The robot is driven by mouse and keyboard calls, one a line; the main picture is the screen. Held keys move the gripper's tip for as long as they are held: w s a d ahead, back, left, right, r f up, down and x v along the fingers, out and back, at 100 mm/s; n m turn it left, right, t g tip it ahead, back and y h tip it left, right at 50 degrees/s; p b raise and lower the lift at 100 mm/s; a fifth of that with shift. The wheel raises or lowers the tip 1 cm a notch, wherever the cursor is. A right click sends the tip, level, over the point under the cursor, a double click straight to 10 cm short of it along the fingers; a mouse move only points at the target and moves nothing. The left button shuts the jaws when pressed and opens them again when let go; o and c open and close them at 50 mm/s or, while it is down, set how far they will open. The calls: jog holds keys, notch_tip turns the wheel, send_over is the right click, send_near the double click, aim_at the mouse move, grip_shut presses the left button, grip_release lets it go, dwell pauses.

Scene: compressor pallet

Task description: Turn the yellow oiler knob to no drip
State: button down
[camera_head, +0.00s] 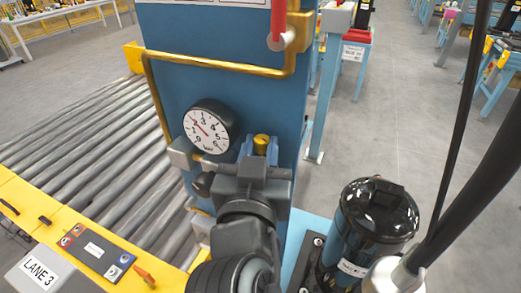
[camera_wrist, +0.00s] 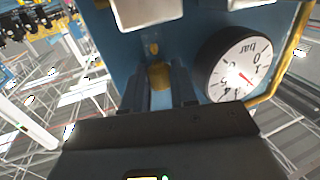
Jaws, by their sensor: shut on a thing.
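The yellow oiler knob (camera_head: 261,141) sits on the front of the blue panel (camera_head: 215,60), right of the pressure gauge. My gripper (camera_head: 259,153) reaches up to it from below, and its fingers are shut on the knob's sides. In the wrist view the knob (camera_wrist: 160,76) shows between the two dark fingers of my gripper (camera_wrist: 161,84). A small yellow tip shows above the knob there. The fingers hide the knob's sides, and no drip mark on it can be read.
The round gauge (camera_head: 209,126) is close left of my gripper, under a brass pipe (camera_head: 215,65). A black-topped cylinder (camera_head: 375,215) stands at the right. A roller conveyor (camera_head: 85,150) and yellow rail with a button panel (camera_head: 97,255) lie left. Grey floor is open behind.

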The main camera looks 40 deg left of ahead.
jog(key=shift+a+f+m+h+b, duration=0.1)
jog(key=shift+f+m+h+b, duration=0.25)
jog(key=shift+b, duration=0.55)
jog(key=h+b, duration=0.1)
jog(key=b, duration=0.1)
jog(key=m+t+h+b, duration=0.1)
jog(key=shift+s+a+m+h+b, duration=0.1)
jog(key=shift+a+m+h+b, duration=0.05)
jog(key=shift+m+h+b, duration=0.15)
jog(key=m+h+b, duration=0.1)
jog(key=h+b, duration=0.1)
jog(key=m+t+h+b, duration=0.1)
jog(key=h+b, duration=0.1)
jog(key=shift+a+r+m, duration=0.15)
jog(key=shift+m, duration=0.2)
jog(key=shift+r+m+h+b, duration=0.1)
jog(key=shift+m+h+b, duration=0.45)
jog(key=shift+h, duration=0.3)
jog(key=c, duration=1.2)
grip_release()
jog(key=shift+s, duration=0.15)
